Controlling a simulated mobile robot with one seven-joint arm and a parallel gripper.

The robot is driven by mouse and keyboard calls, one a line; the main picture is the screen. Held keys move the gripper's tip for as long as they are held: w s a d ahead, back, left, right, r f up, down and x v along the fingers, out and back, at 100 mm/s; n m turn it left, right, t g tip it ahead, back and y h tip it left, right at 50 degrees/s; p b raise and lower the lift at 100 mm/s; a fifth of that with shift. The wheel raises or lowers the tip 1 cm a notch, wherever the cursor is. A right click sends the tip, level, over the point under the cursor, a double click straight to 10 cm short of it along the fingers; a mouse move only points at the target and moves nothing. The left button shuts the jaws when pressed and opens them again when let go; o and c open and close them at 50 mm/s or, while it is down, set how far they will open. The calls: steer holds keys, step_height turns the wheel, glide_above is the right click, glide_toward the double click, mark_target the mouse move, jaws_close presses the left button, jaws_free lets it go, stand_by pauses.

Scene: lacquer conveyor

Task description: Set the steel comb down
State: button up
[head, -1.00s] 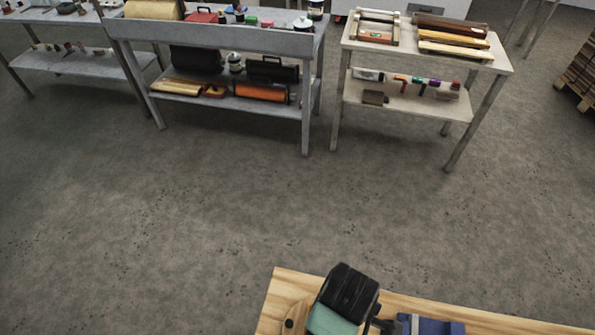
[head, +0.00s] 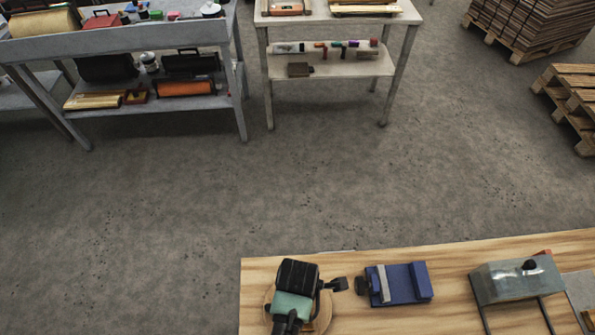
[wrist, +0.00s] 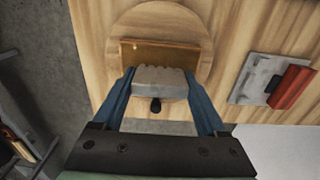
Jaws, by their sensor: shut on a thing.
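My gripper (wrist: 160,80) shows in the wrist view with its two blue fingers closed on the steel comb (wrist: 160,77). The comb is a grey metal piece with a wavy edge. It is held over a round wooden disc (wrist: 195,22) on the wooden table. A flat brown rectangular piece (wrist: 160,49) lies on the disc, just beyond the comb. I cannot tell whether the comb touches it. In the head view my arm covers much of the disc (head: 327,312), and the fingertips and comb are hidden.
In the wrist view a grey plate with a red handle (wrist: 292,88) lies to the right. In the head view a blue fixture (head: 405,284) and a grey box (head: 515,278) stand on the table (head: 450,300). Shelves (head: 120,45) stand beyond clear floor.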

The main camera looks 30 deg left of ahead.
steer(key=shift+f, duration=0.15)
steer(key=o, duration=1.4)
